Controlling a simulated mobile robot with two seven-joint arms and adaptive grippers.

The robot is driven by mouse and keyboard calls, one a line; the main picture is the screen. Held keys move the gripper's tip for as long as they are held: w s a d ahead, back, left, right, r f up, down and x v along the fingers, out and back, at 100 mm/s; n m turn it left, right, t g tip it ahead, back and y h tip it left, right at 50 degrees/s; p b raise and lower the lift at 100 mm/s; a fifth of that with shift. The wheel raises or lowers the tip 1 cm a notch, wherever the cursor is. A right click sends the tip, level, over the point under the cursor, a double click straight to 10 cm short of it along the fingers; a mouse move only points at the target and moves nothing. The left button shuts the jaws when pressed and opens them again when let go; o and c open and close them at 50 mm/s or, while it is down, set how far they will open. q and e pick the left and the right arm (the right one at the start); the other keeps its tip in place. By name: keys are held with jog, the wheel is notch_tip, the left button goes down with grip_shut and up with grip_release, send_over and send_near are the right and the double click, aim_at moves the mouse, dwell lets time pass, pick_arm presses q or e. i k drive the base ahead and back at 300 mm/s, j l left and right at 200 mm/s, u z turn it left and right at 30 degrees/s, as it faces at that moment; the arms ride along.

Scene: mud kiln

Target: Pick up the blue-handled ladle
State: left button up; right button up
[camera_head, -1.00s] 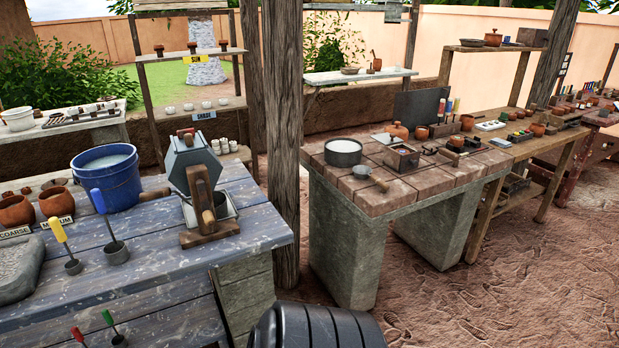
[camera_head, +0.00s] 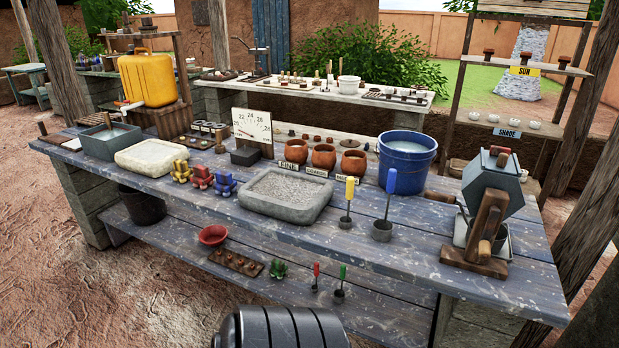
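The blue-handled ladle (camera_head: 388,207) stands upright on the blue-grey table (camera_head: 300,240), right of centre in the head view. Its dark cup rests on the tabletop and its blue handle points up, in front of the blue bucket (camera_head: 406,160). A yellow-handled ladle (camera_head: 348,205) stands close to its left. On the lower shelf stand a small red-handled ladle (camera_head: 315,276) and a small green-handled ladle (camera_head: 340,284). Neither of my grippers shows. A black ribbed part, seemingly mine, is at the bottom edge.
A grey stone basin (camera_head: 285,196) lies left of the ladles. Three clay pots (camera_head: 323,157) stand behind them. A hexagonal machine on a wooden stand (camera_head: 487,205) is to the right. A yellow jerrycan (camera_head: 147,79) is far left. The tabletop's front strip is clear.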

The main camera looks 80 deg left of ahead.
aim_at(382, 228)
jog(key=u, duration=1.9)
